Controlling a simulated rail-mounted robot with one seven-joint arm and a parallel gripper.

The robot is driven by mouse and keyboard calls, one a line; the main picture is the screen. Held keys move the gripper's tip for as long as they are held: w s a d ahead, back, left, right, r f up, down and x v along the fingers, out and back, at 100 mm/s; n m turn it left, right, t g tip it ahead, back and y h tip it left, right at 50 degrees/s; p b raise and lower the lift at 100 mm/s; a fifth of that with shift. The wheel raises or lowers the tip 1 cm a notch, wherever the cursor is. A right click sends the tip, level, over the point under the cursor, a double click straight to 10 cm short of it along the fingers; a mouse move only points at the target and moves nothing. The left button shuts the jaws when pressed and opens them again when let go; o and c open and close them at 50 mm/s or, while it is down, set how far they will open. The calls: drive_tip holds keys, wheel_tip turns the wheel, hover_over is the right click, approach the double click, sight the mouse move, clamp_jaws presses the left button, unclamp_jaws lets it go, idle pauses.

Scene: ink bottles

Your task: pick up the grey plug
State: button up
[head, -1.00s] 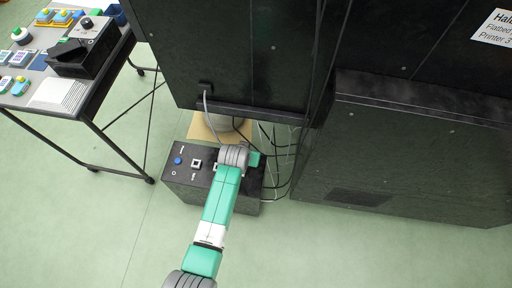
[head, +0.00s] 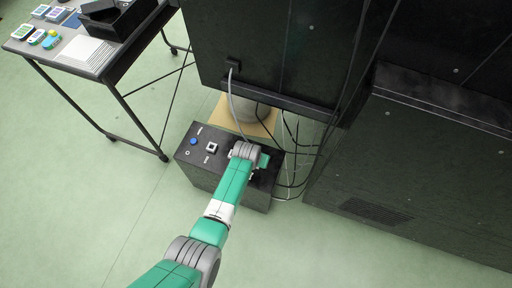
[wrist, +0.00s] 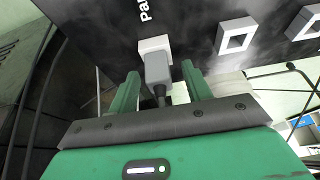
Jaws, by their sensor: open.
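The grey plug (wrist: 157,68) is seated in a white-framed socket (wrist: 154,44) on the black box (wrist: 100,25), with its dark cable running back toward my wrist. My gripper (wrist: 160,72) is open, with one green finger on each side of the plug. Gaps show between the plug and both fingers in the wrist view. In the head view, my arm reaches over the black box (head: 205,172) and hides the plug.
The box also has a blue button (head: 193,141) and empty white-framed sockets (head: 212,148). A tall black cabinet (head: 265,45) stands behind it, with loose dark cables (head: 290,160) beside the box. A table (head: 110,62) stands at left. Green floor is free in front.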

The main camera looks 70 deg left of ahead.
drive_tip(key=shift+r, duration=0.1)
drive_tip(key=c, duration=1)
drive_tip(key=shift+o, duration=0.2)
drive_tip(key=shift+r+p, duration=0.25)
drive_tip(key=shift+p, duration=0.05)
wheel_tip(320, 180, up, 3)
drive_tip(key=p, duration=0.2)
drive_tip(key=shift+r+p, duration=0.2)
drive_tip(key=shift+p, duration=0.15)
drive_tip(key=s+d+p, duration=0.1)
drive_tip(key=d+p, duration=0.2)
drive_tip(key=d, duration=0.5)
drive_tip(key=s+d+r+p, duration=0.1)
drive_tip(key=s+d+p, duration=0.1)
drive_tip(key=d+p, duration=0.2)
drive_tip(key=d, duration=0.3)
drive_tip(key=shift+s+d, duration=0.25)
drive_tip(key=shift+d, duration=0.15)
